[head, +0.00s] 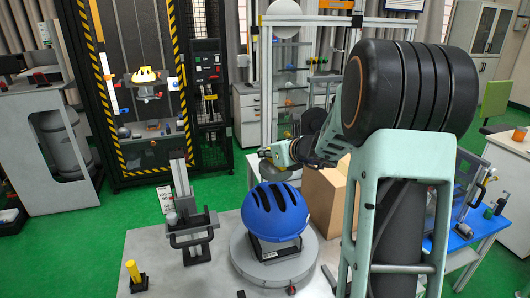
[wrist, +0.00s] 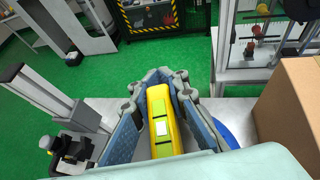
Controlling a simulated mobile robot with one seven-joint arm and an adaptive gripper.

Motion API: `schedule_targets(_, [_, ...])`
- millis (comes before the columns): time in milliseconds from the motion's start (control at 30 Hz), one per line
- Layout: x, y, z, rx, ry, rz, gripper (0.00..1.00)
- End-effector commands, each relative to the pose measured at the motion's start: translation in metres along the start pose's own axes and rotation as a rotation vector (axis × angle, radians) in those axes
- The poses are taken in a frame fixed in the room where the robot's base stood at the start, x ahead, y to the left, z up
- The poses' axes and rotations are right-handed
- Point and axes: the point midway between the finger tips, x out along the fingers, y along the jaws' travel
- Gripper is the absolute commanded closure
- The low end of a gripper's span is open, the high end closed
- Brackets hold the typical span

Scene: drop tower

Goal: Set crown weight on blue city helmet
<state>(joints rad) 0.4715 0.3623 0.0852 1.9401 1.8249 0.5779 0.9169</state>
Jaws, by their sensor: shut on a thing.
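The blue city helmet (head: 275,212) sits upright on a black support on a round grey turntable (head: 250,262) in the head view. My gripper (head: 275,165) is above the helmet, near its far side. In the wrist view my gripper (wrist: 158,105) is shut on a long yellow block with a pale label, which looks like the crown weight (wrist: 160,110). A sliver of the blue helmet (wrist: 229,136) shows to the right of the fingers. The held weight cannot be made out in the head view. The helmet's far side is hidden.
A grey upright stand (head: 183,200) is left of the helmet, and a yellow post (head: 132,272) stands at the table's left. A cardboard box (head: 322,203) is close behind the helmet on the right. The drop tower (head: 120,100) stands behind. The table's front left is mostly clear.

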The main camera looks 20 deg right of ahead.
Motion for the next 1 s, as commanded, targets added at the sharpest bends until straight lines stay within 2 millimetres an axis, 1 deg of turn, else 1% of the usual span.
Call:
schedule_targets(500, [0.019,0.000,-0.036,-0.002,-0.006,0.000,1.00])
schedule_targets(700, [0.021,0.000,-0.041,-0.002,-0.006,0.000,1.00])
schedule_targets(1000, [0.021,0.000,-0.041,-0.002,-0.006,0.000,1.00])
